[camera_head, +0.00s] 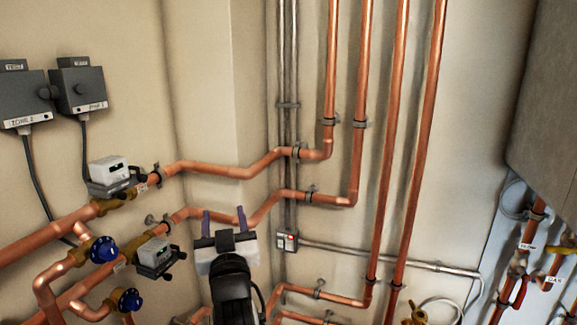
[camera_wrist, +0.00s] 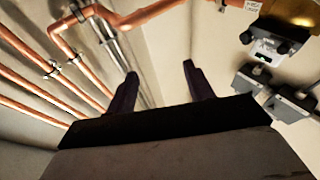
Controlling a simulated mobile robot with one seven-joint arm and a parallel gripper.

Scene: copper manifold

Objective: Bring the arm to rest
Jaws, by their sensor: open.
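My gripper (camera_head: 223,220) is in front of the copper pipes at the lower middle of the head view, its two dark fingers pointing up. The fingers are apart with nothing between them. In the wrist view my gripper (camera_wrist: 160,80) shows its two fingers spread, with bare cream wall visible between them. I cannot tell how far the fingertips are from the pipe behind them.
Copper pipes (camera_head: 233,167) run along the wall. Left are valves with blue knobs (camera_head: 103,249), white-topped actuators (camera_head: 108,171) and grey boxes (camera_head: 82,86). A small switch box (camera_head: 287,242) is right of my gripper. A large grey cabinet (camera_head: 545,100) stands far right.

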